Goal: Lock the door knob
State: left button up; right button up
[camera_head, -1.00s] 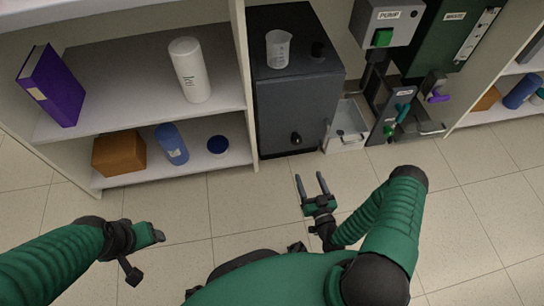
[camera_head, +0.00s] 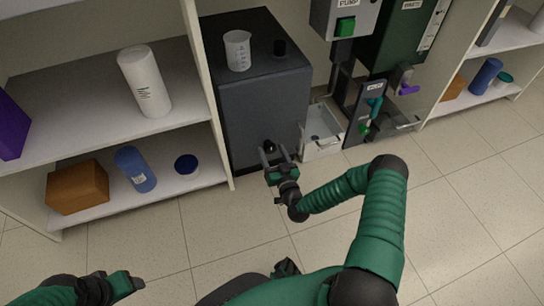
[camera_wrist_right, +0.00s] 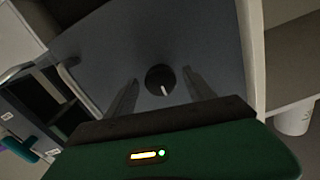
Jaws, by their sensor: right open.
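The door knob (camera_wrist_right: 160,79) is a round black knob with a white line mark, on the front of the dark grey cabinet (camera_head: 262,112). In the head view the knob (camera_head: 269,145) shows just beyond my right gripper (camera_head: 275,158). That gripper is open, its fingers pointing at the cabinet front. In the right wrist view the knob lies between the two fingers of the gripper (camera_wrist_right: 157,90), with a gap on each side; whether the fingertips reach around it I cannot tell. My left gripper (camera_head: 127,282) is at the lower left, away from the cabinet; its fingers are unclear.
The floor in front is clear.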

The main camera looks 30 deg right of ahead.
jog(key=shift+w, duration=0.1)
jog(key=c, duration=1.4)
jog(key=shift+o, duration=0.2)
jog(key=shift+r+m+p, duration=0.1)
jog(key=shift+m+p, duration=0.2)
jog(key=m+p, duration=0.1)
jog(key=m, duration=0.4)
jog(key=m+p, duration=0.1)
jog(key=m, duration=0.5)
jog(key=m+p, duration=0.2)
jog(key=m, duration=0.4)
jog(key=shift+d+f, duration=0.25)
jog(key=shift+m, duration=0.3)
